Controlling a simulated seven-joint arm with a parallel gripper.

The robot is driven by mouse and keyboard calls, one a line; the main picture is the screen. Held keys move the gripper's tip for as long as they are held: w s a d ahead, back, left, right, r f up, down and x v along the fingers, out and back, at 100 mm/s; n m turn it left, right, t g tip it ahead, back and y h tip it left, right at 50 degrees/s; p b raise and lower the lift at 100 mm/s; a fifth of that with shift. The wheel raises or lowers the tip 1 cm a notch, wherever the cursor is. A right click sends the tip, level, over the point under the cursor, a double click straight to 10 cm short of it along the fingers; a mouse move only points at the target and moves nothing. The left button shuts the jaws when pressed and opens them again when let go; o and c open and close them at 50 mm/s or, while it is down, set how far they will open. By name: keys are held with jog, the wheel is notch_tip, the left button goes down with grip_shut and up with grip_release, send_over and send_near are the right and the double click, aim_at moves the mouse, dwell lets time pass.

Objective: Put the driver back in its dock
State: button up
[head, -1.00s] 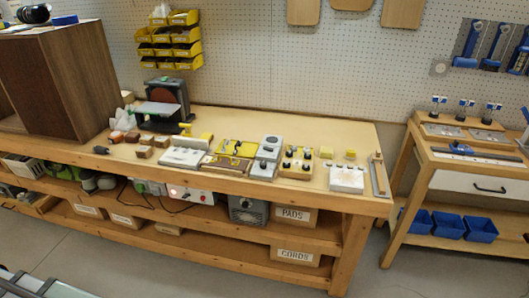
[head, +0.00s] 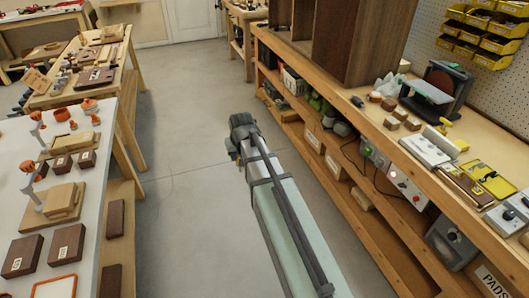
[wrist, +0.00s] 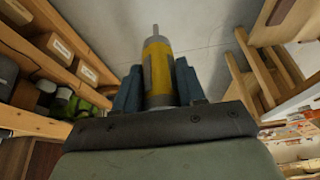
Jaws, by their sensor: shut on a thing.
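The driver (wrist: 157,62) shows in the wrist view as a yellow body with dark stripes and a thin grey tip pointing away from me. My gripper (wrist: 158,84) is shut on it, with one blue-grey finger on each side of the body. In the head view my arm (head: 283,225) reaches out over the grey floor of the aisle, between the two rows of benches. The driver is too small or hidden to make out there. I cannot tell which thing is the dock.
A wooden bench (head: 372,135) with lower shelves runs along the right, bearing a brown cabinet (head: 362,40) and a sander (head: 438,82). A white-topped table (head: 20,160) with brown boxes and orange-topped stands is at the left. The aisle floor (head: 185,130) is clear.

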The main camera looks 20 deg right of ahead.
jog(key=s+d+r+m+h, duration=0.1)
jog(key=d+r+m, duration=0.1)
jog(key=d, duration=1.3)
jog(key=s+d+r+m+g+h, duration=0.1)
jog(key=s+d+m, duration=0.15)
jog(key=d, duration=1.25)
jog(key=s+d+r+m+h, duration=0.1)
jog(key=d+r+m, duration=0.15)
jog(key=d, duration=1.15)
jog(key=s+d+r+m+g+h, duration=0.1)
jog(key=s+d+r+m, duration=0.15)
jog(key=s+d, duration=1.25)
jog(key=s+d+r+m+g, duration=0.15)
jog(key=s+d+m, duration=0.25)
jog(key=s+d, duration=1.05)
jog(key=s+d+r+m+g, duration=0.1)
jog(key=s+d+r+m, duration=0.1)
jog(key=s+d, duration=0.85)
jog(key=s+d+r+m, duration=0.25)
jog(key=s+d, duration=0.45)
jog(key=s, duration=0.6)
jog(key=shift+w+a+f, duration=0.1)
jog(key=shift+a+f, duration=0.05)
jog(key=shift+f, duration=1.2)
jog(key=shift+w+a+f, duration=0.1)
jog(key=shift+f, duration=1.25)
jog(key=shift+f, duration=1.4)
